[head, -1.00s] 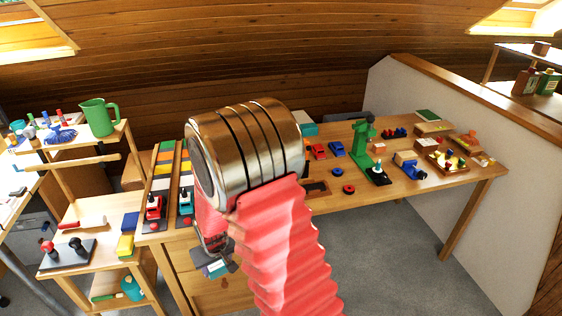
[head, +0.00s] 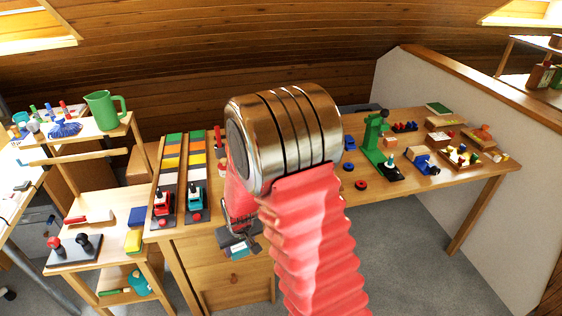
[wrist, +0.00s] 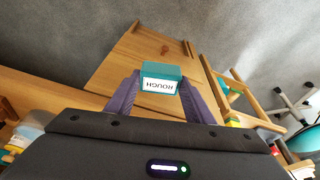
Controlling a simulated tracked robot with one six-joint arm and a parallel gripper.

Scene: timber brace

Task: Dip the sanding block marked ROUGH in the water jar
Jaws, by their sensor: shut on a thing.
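My gripper (wrist: 157,84) is shut on a teal sanding block (wrist: 162,70) in the wrist view. The block's white label reads ROUGH, upside down in the picture. In the head view my gripper (head: 236,240) hangs low in front of the bench drawers, mostly behind my own arm, with the block (head: 238,252) showing small at its tip. The block is in the air, apart from the furniture. I cannot make out the water jar for certain in either view.
A stepped shelf stand (head: 90,205) with a green jug (head: 103,108) stands at the left. Grey floor (head: 400,260) is open in front.

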